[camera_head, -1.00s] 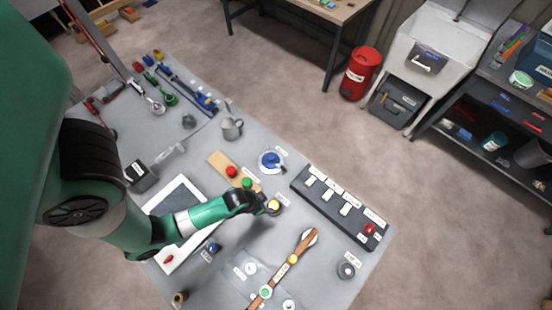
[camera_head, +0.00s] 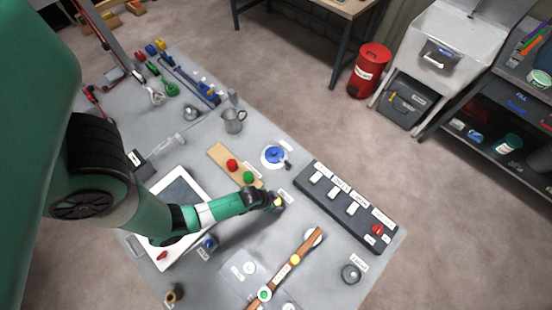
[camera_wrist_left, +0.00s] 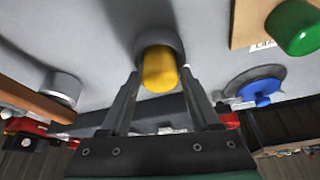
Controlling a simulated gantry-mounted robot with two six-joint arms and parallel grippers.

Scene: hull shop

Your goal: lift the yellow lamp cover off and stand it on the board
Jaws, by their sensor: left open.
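The yellow lamp cover (camera_head: 279,202) sits on a round grey base on the table, at the tip of my left gripper (camera_head: 274,201). In the left wrist view the yellow cover (camera_wrist_left: 159,70) shows between the two open fingers (camera_wrist_left: 160,82), with its grey base (camera_wrist_left: 165,44) behind it. The fingers do not look closed on it. The wooden board (camera_head: 219,155) lies up and to the left, bearing a red cover (camera_head: 232,165) and a green cover (camera_head: 248,178). Part of the board (camera_wrist_left: 243,22) and the green cover (camera_wrist_left: 293,28) also show in the left wrist view. My right gripper is out of view.
A dark switch panel (camera_head: 328,197) lies right of the gripper. A blue-topped round part (camera_head: 274,154) sits above it, and a grey jug (camera_head: 233,121) stands farther back. A wooden strip (camera_head: 308,245) with coloured parts lies in front.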

